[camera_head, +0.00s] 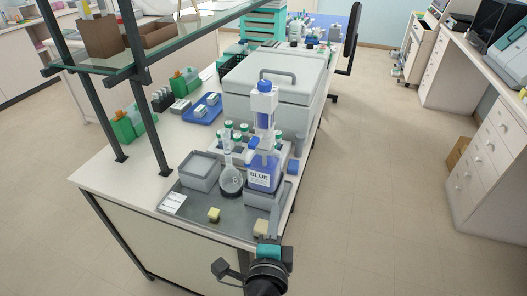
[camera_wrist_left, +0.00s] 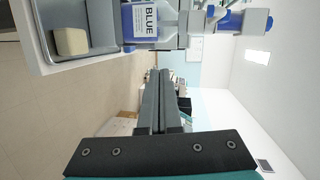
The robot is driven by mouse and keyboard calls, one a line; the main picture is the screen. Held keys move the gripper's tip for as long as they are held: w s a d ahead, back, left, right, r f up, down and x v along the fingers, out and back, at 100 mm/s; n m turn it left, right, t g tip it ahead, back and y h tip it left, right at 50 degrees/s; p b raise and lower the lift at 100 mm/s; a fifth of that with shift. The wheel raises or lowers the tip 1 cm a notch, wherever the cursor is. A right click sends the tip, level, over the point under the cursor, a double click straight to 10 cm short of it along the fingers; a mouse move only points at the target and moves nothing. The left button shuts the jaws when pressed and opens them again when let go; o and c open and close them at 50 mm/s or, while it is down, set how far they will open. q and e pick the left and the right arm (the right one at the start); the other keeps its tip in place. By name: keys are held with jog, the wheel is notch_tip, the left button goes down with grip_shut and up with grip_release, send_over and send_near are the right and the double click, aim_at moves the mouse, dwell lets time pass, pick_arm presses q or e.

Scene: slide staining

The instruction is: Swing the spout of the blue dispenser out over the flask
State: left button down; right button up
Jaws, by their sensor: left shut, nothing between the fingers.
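The blue dispenser (camera_head: 263,168) is a bottle of blue liquid labelled BLUE with a tall pump head and blue cap (camera_head: 265,87). The spout's direction is hard to tell. The clear round flask (camera_head: 231,181) stands just left of the bottle. My left gripper (camera_head: 274,218) is shut and empty, at the tray's front right, apart from the dispenser. Its fingers fill the middle of the left wrist view (camera_wrist_left: 163,92).
Green-capped bottles (camera_head: 227,134) and a large white lidded box (camera_head: 277,83) stand behind. The shelf post (camera_head: 141,98) rises at left.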

aim_at(255, 147)
pick_arm(q)
notch_tip(255, 147, up, 9)
jog(key=t, duration=0.2)
jog(key=w+a+p, duration=0.2)
jog(key=w+p, duration=0.1)
jog(key=w, duration=0.7)
jog(key=shift+w+a+f, duration=0.15)
jog(key=shift+w+a, duration=0.1)
jog(key=shift+a, duration=0.05)
pick_arm(e)
notch_tip(255, 147, up, 4)
jog(key=shift+d, duration=0.15)
pick_arm(q)
jog(key=shift+a+m, duration=0.15)
jog(key=shift+m, duration=0.15)
pick_arm(e)
jog(key=shift+s, duration=0.15)
